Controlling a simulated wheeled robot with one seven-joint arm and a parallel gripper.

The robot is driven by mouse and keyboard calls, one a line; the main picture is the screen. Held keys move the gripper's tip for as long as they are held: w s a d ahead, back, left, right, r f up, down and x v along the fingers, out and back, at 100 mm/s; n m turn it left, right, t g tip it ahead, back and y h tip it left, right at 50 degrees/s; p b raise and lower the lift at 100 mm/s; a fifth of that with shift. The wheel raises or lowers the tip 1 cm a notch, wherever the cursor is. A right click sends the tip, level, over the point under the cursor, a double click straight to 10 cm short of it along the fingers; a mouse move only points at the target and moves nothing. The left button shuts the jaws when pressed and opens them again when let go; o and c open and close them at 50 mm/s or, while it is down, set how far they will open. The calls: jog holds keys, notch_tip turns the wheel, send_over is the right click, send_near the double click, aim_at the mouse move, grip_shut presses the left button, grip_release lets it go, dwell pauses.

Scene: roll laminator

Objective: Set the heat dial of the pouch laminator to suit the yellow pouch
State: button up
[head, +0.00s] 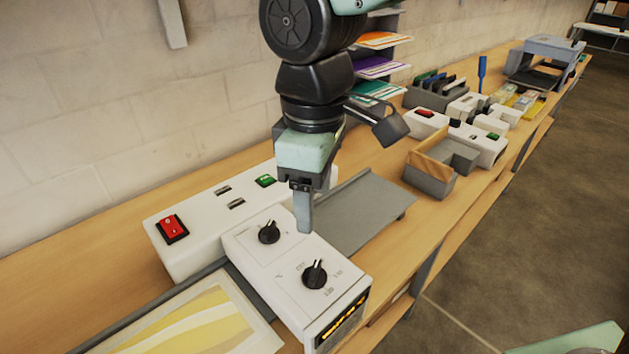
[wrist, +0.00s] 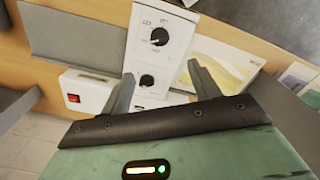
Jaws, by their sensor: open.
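The pouch laminator (head: 195,235) is a white body with a control box carrying two black dials. The front dial (head: 314,274) has small printed marks around it; the rear dial (head: 269,232) sits closer to the body. The lettering is too small to tell which is the heat dial. The wrist view shows both, the front dial (wrist: 159,36) above the rear dial (wrist: 147,81). The yellow-patterned pouch (head: 190,325) lies beside the control box at lower left. My gripper (head: 304,228) is open and empty, pointing down above the control box, apart from both dials.
A red switch (head: 172,228) and green button (head: 265,181) are on the body. A grey tray (head: 365,210) extends on the right. A wooden-sided box (head: 430,175), other white devices (head: 485,147) and a rack of coloured sheets (head: 380,68) stand farther along the bench.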

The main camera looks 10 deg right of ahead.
jog(key=shift+r, duration=1.2)
